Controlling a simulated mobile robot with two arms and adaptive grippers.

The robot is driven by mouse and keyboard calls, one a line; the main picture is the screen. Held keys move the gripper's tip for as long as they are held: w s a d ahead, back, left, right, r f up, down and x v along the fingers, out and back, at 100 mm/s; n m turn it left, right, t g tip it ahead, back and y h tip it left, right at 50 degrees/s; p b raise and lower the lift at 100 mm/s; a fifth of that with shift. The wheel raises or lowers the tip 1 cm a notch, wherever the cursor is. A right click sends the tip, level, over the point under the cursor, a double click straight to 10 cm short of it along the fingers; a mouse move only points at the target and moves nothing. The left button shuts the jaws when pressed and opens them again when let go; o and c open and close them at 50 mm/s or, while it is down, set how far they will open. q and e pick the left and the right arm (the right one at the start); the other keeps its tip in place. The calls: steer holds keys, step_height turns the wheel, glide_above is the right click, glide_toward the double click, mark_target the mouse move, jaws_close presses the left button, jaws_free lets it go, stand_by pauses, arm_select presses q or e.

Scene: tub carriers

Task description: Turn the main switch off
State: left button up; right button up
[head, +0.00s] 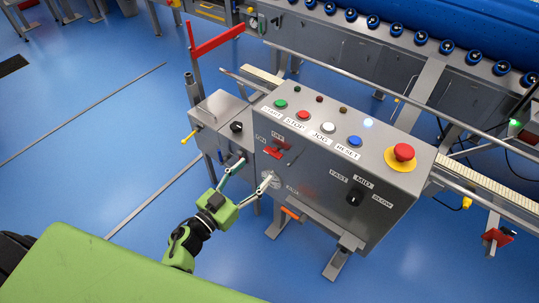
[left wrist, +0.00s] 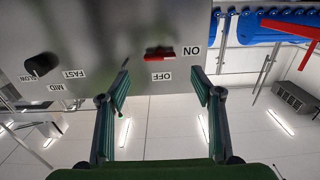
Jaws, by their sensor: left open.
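The main switch (head: 277,152) is a red handle on the front of the grey control box (head: 345,160), with ON and OFF labels beside it. In the left wrist view the red handle (left wrist: 161,52) lies level, its end towards the ON label (left wrist: 191,50); the OFF label (left wrist: 161,76) is to one side of it. My left gripper (head: 254,172) is open and empty in front of the box, just below and left of the switch in the head view. In the left wrist view its fingers (left wrist: 161,88) are spread, with the switch between and beyond them, apart from both. My right gripper is out of view.
The box top has several push buttons and a red emergency stop (head: 403,152) on yellow. A black speed knob (head: 353,198) is at the right of the front face. A smaller grey box (head: 218,108) adjoins on the left.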

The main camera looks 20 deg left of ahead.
mark_target(271, 155)
arm_select(q)
steer(key=x, duration=0.8)
steer(key=shift+w+d, duration=0.1)
steer(key=shift+w, duration=0.2)
steer(key=c, duration=1.1)
